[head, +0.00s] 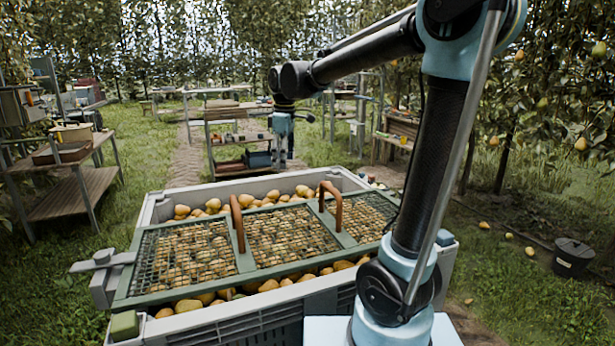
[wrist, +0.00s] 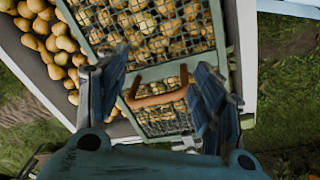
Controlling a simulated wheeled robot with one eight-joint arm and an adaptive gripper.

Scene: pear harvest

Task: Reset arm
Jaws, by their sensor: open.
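My arm rises at the right in the head view and reaches back over the crate. My gripper (head: 282,140) hangs from its end, pointing down, small and partly dark there. In the wrist view my gripper (wrist: 158,95) has its two blue fingers spread wide apart with nothing held between them. Below it are a green-framed mesh lid (head: 246,263) and one brown handle (wrist: 162,98), seen between the fingers with a gap. The lid lies over a grey crate (head: 270,317) full of yellow pears.
A second brown handle (head: 237,223) stands on the lid. Wooden shelves (head: 75,190) stand at the left and more benches at the back. A dark bucket (head: 572,258) and fallen pears lie on the grass at the right, beside pear trees.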

